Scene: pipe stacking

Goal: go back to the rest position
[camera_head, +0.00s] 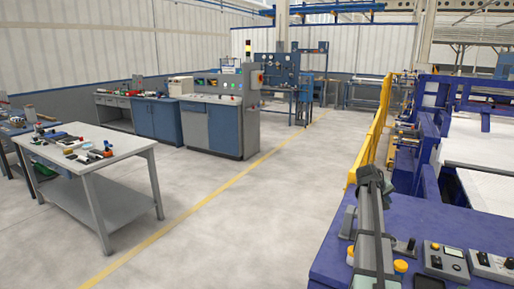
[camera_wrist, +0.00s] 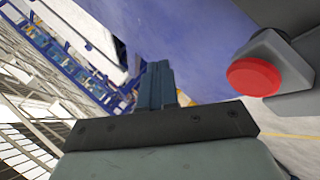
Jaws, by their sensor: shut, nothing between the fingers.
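My gripper (camera_wrist: 158,68) shows in the wrist view as two blue-grey fingers pressed together beyond a dark bar. Nothing shows between the fingers. The purple-blue floor or tabletop surface behind them is blurred, and I cannot tell how far off it is. No pipe can be made out for certain in either view. In the head view I cannot clearly make out my gripper.
A grey table (camera_head: 120,147) with tools stands left. A control console (camera_head: 220,125) stands behind. The middle floor is clear. A red button (camera_wrist: 254,77) shows in the wrist view.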

